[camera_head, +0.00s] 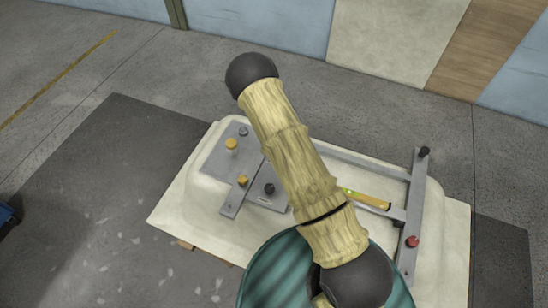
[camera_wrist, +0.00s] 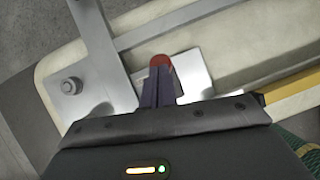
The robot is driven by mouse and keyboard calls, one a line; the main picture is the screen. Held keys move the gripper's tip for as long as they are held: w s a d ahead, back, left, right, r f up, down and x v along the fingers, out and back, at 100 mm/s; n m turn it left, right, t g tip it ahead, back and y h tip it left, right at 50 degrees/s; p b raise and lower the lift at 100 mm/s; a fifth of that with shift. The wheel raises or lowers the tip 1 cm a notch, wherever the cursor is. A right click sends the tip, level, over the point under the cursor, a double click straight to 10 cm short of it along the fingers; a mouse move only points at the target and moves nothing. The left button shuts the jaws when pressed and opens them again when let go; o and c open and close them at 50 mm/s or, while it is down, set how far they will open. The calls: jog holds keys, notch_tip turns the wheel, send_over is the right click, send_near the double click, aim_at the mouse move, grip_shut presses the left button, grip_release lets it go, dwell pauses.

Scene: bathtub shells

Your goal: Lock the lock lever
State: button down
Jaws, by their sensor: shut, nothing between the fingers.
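The cream bathtub shell (camera_head: 172,212) lies bottom up and carries grey metal fittings. A yellow bar, possibly the lever's handle (camera_head: 372,199), runs toward the metal strip (camera_head: 415,195) on its right side. A yellow bar (camera_wrist: 291,96) also shows at the right of the wrist view. I cannot tell for certain which part is the lock lever. My arm hides the gripper in the head view.
A grey plate at left holds yellow knobs (camera_head: 231,144) and a black knob (camera_head: 269,188). The right strip has a black knob (camera_head: 424,151) and a red knob (camera_head: 412,242). A bolt (camera_wrist: 71,86) sits left of my fingers. Open floor (camera_head: 90,200) lies left.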

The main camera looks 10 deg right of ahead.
jog(key=shift+w+d+r+v, duration=0.3)
jog(key=shift+w+v, duration=0.4)
jog(key=shift+v, duration=5.8)
jog(key=s+d+r+m+y+b, duration=0.1)
jog(key=s+r+m+b, duration=0.1)
jog(key=s+m, duration=0.6)
jog(key=s+d+r+m+y+b, duration=0.2)
jog(key=s+r+m, duration=0.3)
jog(key=s+m, duration=0.3)
jog(key=s+d+r+m+g+y+b, duration=0.1)
jog(key=s+r+m, duration=0.3)
jog(key=s+m, duration=0.4)
jog(key=d+m+b, duration=0.1)
jog(key=m, duration=0.2)
jog(key=shift+m, duration=0.4)
